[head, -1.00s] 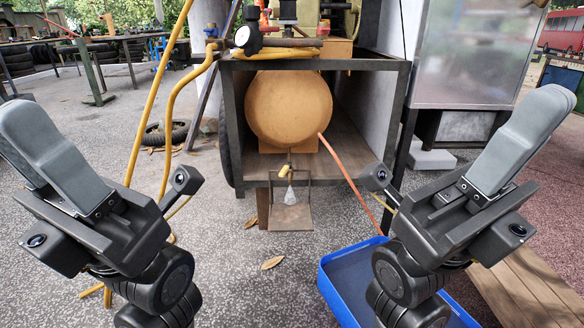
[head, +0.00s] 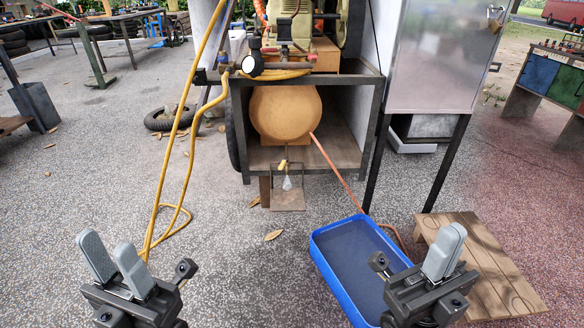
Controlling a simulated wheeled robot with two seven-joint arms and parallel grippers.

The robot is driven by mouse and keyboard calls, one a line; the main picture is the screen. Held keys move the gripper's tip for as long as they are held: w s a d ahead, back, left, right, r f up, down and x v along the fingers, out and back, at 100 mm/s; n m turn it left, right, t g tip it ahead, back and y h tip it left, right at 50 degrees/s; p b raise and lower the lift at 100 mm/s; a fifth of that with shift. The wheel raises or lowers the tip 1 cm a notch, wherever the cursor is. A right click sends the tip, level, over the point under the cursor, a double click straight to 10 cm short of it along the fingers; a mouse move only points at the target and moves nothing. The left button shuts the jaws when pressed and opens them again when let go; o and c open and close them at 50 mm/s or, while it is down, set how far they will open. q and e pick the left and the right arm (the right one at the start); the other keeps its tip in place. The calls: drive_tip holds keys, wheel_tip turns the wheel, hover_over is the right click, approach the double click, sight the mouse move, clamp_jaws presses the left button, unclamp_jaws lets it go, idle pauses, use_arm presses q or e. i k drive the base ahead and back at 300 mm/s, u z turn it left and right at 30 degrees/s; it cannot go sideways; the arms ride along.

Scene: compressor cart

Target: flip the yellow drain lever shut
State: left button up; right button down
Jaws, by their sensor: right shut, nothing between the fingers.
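The yellow drain lever (head: 283,163) is small and sits under the round orange tank (head: 286,115), in the lower front of the cart frame. A pale, cone-shaped spray (head: 287,183) shows just below it. My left gripper (head: 110,250) is at the lower left, well short of the lever, with its two fingers apart and empty. My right gripper (head: 447,245) is at the lower right, also far from the lever, with its fingers together and nothing between them. The lever's exact angle is too small to tell.
A blue tray (head: 340,283) lies on the ground right of centre, with an orange hose (head: 335,170) running down towards it. A wooden pallet (head: 490,265) lies at right. A yellow hose (head: 163,170) hangs at left.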

sight(283, 163)
drive_tip(key=u, duration=0.55)
drive_tip(key=k, duration=1.3)
drive_tip(key=z, duration=0.15)
drive_tip(key=i, duration=0.65)
drive_tip(key=z, duration=0.55)
drive_tip(key=i, duration=0.75)
drive_tip(key=u, duration=0.85)
drive_tip(key=i, duration=0.5)
drive_tip(key=u, duration=0.55)
